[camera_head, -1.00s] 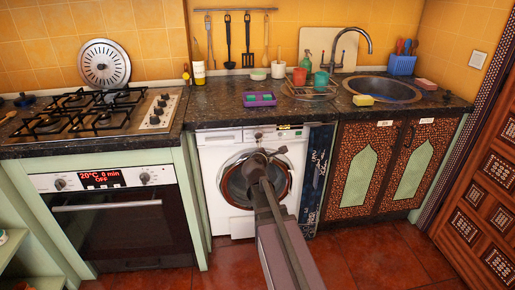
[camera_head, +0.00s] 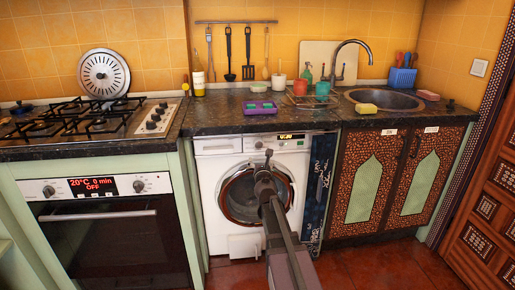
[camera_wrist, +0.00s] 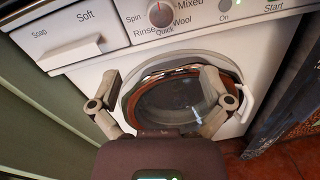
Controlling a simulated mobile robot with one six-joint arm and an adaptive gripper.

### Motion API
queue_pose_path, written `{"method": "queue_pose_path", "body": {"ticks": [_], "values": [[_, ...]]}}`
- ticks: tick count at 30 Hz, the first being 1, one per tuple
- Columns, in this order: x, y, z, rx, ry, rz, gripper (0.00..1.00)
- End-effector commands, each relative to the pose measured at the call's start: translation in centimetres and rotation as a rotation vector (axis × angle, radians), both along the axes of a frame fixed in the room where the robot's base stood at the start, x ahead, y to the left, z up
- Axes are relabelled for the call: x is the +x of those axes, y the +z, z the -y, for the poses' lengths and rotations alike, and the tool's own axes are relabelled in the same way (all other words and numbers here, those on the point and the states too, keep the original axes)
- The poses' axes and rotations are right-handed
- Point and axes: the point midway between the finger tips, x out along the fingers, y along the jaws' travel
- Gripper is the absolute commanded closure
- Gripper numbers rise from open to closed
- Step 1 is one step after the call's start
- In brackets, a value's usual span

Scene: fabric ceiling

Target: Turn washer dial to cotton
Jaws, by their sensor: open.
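The washer (camera_head: 217,170) is white with a round door and stands under the counter between oven and sink cupboard. In the wrist view its dial (camera_wrist: 160,14) is a small round knob with a red mark, at the top edge. Labels around it read Spin, Rinse, Quick, Wool and Mixed; I cannot read a Cotton label. In the head view the dial (camera_head: 259,145) is tiny, just above my gripper. My gripper (camera_wrist: 163,76) is open and empty, its fingers spread in front of the door, below the dial. My gripper (camera_head: 265,162) also shows in the head view.
A soap drawer (camera_wrist: 62,38) is left of the dial, and a Start button (camera_wrist: 273,8) is right. The counter (camera_head: 215,120) overhangs the washer. An oven (camera_head: 115,225) stands left; a dark patterned panel (camera_head: 318,185) and sink cupboard (camera_head: 365,195) stand right.

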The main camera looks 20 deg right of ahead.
Motion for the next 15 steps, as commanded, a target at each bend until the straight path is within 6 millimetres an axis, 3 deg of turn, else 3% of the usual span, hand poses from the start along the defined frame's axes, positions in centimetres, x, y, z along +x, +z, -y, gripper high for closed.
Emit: {"method": "queue_pose_path", "body": {"ticks": [8,15], "values": [[0.7,0.0,0.3,0.002,-0.001,0.000,0.02],[3.0,0.0,1.2,0.003,-0.002,0.001,0.02]]}}
